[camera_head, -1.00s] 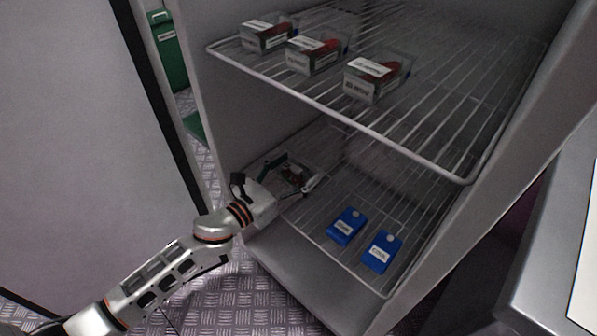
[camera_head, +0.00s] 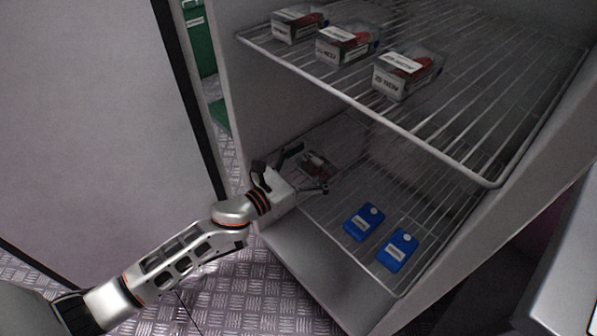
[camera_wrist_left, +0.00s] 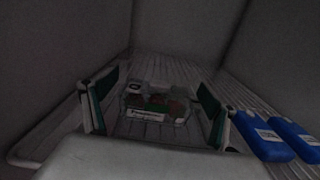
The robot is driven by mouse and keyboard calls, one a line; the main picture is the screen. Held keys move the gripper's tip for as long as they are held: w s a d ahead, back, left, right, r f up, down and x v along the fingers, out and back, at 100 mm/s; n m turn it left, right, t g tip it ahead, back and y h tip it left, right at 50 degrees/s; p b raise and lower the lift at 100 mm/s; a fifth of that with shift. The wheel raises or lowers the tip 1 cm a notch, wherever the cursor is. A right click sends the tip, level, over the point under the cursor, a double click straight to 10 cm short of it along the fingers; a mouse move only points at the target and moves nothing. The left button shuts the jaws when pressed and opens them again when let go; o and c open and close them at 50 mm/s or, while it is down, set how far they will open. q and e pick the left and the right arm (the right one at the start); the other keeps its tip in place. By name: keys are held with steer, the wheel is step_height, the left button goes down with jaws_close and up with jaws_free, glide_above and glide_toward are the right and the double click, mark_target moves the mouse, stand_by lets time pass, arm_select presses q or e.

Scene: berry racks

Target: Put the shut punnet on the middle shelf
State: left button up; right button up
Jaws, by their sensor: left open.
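A clear punnet (camera_head: 316,162) with red berries and a white label lies at the left rear of the lower wire shelf (camera_head: 336,222). It also shows in the left wrist view (camera_wrist_left: 155,103), dim, with dark red fruit inside. Its lid looks shut, but the dark hides detail. My left gripper (camera_head: 308,172) is open and low over that shelf. In the left wrist view its green-padded fingers stand on either side of the punnet in the picture, with gaps on both sides; I cannot tell how deep it sits between them. My right gripper is out of view.
Several boxed punnets, such as one (camera_head: 407,75), stand along the front of the upper wire shelf (camera_head: 455,152). Two blue packs (camera_head: 364,221) (camera_head: 397,250) lie at the right front of the lower shelf. The cabinet's left wall (camera_head: 262,105) is close to my left arm.

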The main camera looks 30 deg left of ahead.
arm_select(q)
steer(key=v, duration=1.2)
